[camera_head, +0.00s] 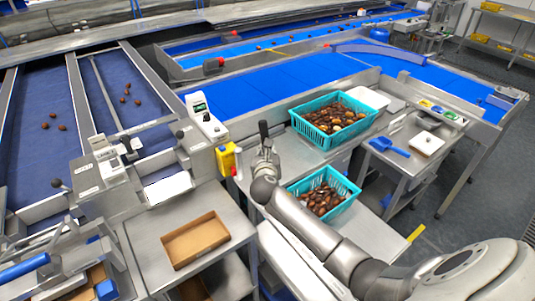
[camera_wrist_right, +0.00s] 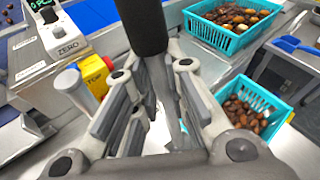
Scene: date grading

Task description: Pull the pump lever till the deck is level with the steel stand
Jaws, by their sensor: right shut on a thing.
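The pump lever's black grip (camera_head: 263,130) stands upright in the middle of the head view. It also shows large at the top of the right wrist view (camera_wrist_right: 142,25). My right gripper (camera_head: 265,158) is shut on the lever, with its pads (camera_wrist_right: 160,105) on either side of the shaft. A teal crate of dates (camera_head: 350,187) sits on a low grey deck (camera_head: 362,232), right of my gripper. The steel stand (camera_head: 308,157) behind it carries another teal crate (camera_head: 316,134). The deck looks lower than the stand; the exact gap is unclear. My left gripper is out of view.
A cardboard tray (camera_head: 195,240) lies on a steel table at front. A side table (camera_head: 408,157) with a blue scoop (camera_head: 388,147) is at right.

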